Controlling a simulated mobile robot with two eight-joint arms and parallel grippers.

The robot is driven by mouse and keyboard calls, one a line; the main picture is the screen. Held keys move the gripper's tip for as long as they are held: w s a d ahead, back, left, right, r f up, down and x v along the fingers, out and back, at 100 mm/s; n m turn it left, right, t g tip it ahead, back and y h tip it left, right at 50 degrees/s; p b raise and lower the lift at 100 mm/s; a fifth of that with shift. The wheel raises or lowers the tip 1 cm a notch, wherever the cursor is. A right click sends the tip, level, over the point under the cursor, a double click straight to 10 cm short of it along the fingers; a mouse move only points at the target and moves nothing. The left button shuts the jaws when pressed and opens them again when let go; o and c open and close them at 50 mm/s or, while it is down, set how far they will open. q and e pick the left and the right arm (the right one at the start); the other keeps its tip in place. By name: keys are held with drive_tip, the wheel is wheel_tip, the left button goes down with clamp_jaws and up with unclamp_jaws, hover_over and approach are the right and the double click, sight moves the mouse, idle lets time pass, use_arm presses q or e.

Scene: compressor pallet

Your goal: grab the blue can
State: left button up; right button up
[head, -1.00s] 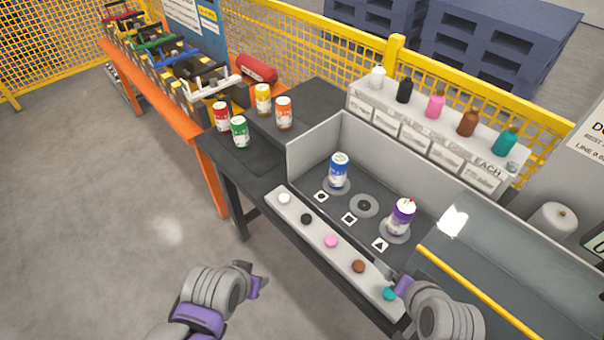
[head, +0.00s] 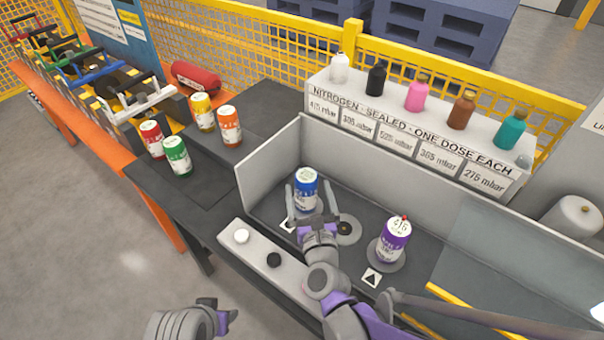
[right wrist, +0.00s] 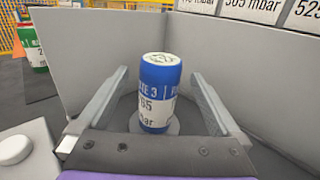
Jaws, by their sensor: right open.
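The blue can (head: 306,186) stands upright on a round pad in the grey-walled station. In the right wrist view the blue can (right wrist: 159,92) has a white label band and stands between my two fingers. My right gripper (head: 309,200) is open, with one finger on each side of the can; in the right wrist view its fingers (right wrist: 158,105) show gaps to the can. My left gripper (head: 222,315) is low at the bottom left, away from the can; I cannot tell its opening.
A purple can (head: 394,240) stands on a pad to the right. Several other cans, such as the green can (head: 177,156), stand on the dark bench at left. A bottle shelf (head: 420,132) stands behind the station wall.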

sight(305, 170)
drive_tip(key=shift+w+r, duration=0.15)
drive_tip(key=shift+w, duration=0.25)
drive_tip(key=shift+w+a, duration=0.15)
drive_tip(key=shift+w, duration=0.9)
drive_tip(key=shift+w+a, duration=0.2)
drive_tip(key=shift+w, duration=0.85)
drive_tip(key=shift+w+a, duration=0.15)
drive_tip(key=shift+w, duration=0.9)
clamp_jaws()
